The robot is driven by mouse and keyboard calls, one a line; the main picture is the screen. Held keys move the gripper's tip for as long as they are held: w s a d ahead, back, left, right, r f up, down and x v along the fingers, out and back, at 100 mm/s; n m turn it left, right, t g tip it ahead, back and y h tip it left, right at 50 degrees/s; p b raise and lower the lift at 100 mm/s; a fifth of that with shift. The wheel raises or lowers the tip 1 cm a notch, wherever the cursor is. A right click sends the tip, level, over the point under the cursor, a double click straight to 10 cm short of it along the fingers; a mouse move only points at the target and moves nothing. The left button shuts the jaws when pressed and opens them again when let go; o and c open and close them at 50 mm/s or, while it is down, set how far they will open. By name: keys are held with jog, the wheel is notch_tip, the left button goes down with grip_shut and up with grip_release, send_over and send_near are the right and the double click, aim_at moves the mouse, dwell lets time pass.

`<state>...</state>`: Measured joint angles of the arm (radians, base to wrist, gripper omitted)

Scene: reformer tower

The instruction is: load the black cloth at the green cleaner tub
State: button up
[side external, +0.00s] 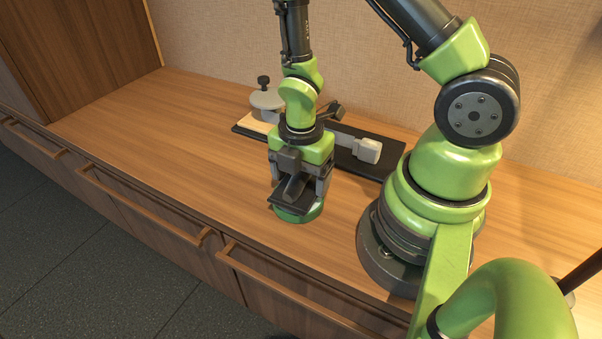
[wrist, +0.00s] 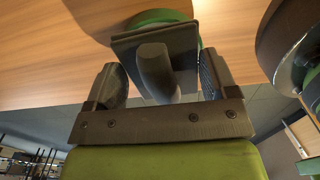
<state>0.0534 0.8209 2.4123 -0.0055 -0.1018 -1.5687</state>
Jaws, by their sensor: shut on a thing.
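The green cleaner tub (side external: 298,214) stands on the wooden counter, left of my base. Its green rim (wrist: 160,17) shows at the top of the wrist view. A dark block with a grey handle, seemingly carrying the black cloth (side external: 292,196), is in my gripper (side external: 300,183). In the wrist view the handle (wrist: 155,70) stands between my two fingers, and the flat black pad (wrist: 125,45) is beyond it. My gripper is shut on this block and points down over the tub. The pad is at the tub's top; I cannot tell whether it touches the contents.
Behind my gripper lies a dark board (side external: 345,160) with a light grey block (side external: 367,150) on it. A round grey piece with a black knob (side external: 266,97) stands at its left end. The counter (side external: 150,120) is clear to the left; its front edge is near the tub.

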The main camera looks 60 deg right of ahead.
jog(key=shift+f, duration=0.55)
dwell(1.4)
jog(key=shift+r, duration=3.5)
jog(key=shift+w+r+m, duration=0.3)
jog(key=shift+w+m, duration=0.15)
jog(key=shift+m, duration=0.35)
jog(key=w+a+r+m, duration=0.1)
jog(key=w+r+m, duration=0.4)
jog(key=m, duration=1.1)
jog(key=shift+w+r, duration=0.2)
jog(key=shift+r, duration=1.15)
